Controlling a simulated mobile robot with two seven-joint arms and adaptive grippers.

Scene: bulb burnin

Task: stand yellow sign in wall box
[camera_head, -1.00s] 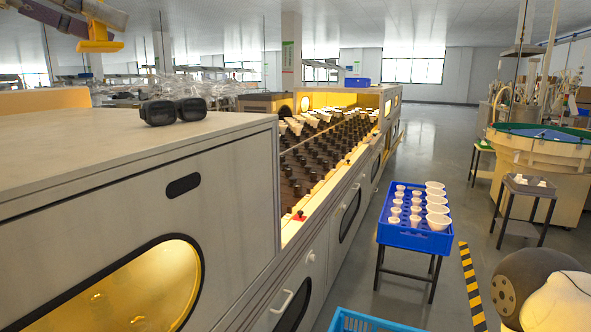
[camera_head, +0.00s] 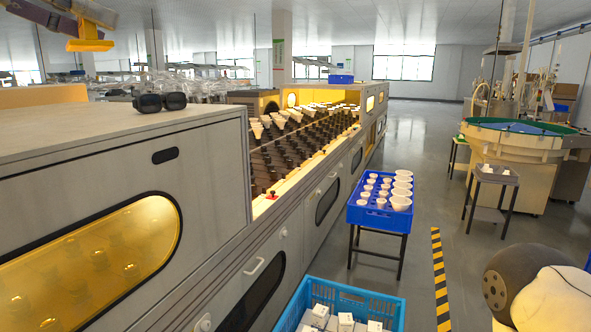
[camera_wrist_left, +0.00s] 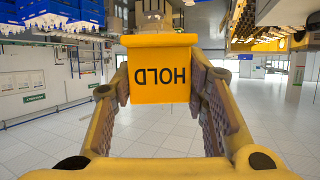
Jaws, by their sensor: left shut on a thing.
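A yellow sign (camera_head: 90,42) hangs at the top left of the head view, held by my left gripper (camera_head: 92,18), which is partly cut off by the frame's top edge. In the left wrist view the sign (camera_wrist_left: 162,77) shows the word HOLD upside down. The two fingers of my left gripper (camera_wrist_left: 163,100) stand on either side of it and are shut on it. I cannot make out the wall box in these views. My right gripper is not in view.
A grey cabinet (camera_head: 60,150) with dark glasses (camera_head: 160,102) on top fills the left. Beyond it is a long rack of black sockets (camera_head: 290,140). A blue tray of white cups (camera_head: 375,218) and a blue crate (camera_head: 365,305) stand right. The aisle floor (camera_head: 420,165) is open.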

